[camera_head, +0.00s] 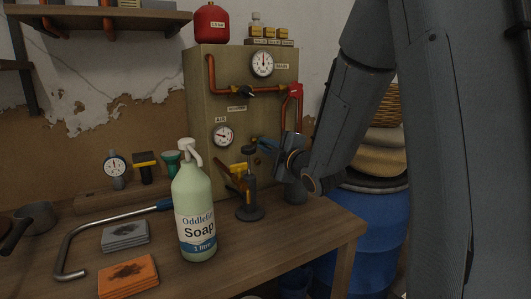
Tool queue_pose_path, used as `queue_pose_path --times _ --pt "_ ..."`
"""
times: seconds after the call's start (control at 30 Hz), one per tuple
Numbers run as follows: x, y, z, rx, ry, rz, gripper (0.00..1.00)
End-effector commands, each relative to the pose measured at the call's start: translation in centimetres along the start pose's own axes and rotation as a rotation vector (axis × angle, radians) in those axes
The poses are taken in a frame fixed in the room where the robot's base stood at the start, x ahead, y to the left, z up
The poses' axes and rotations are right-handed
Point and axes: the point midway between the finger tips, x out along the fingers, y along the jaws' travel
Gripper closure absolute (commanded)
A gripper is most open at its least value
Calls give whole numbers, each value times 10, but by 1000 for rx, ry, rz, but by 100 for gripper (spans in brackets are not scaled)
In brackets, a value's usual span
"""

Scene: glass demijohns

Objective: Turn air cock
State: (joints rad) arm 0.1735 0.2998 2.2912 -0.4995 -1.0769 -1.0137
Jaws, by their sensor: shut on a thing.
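The air cock (262,140) shows as a small blue lever on the lower front of the beige panel (197,95), right of the AIR gauge (223,135). My gripper (279,150) reaches in from the right at the lever and is shut on it. The fingertips are small and dark here, and most of the cock's body is hidden by my gripper and a dark upright stand (250,190). The lever's exact angle is hard to read.
A soap bottle (195,215) stands on the bench in front of the panel. A blue barrel (370,235) stands right of the bench. Red pipes with a MAIN gauge (262,64) are above.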

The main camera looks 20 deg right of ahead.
Motion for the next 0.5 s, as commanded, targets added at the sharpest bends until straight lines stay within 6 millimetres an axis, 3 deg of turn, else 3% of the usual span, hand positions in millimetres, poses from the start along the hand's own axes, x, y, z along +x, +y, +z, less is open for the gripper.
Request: queue_pose_path --times 0.5 --pt "0 -2 1 -129 -2 0 100"
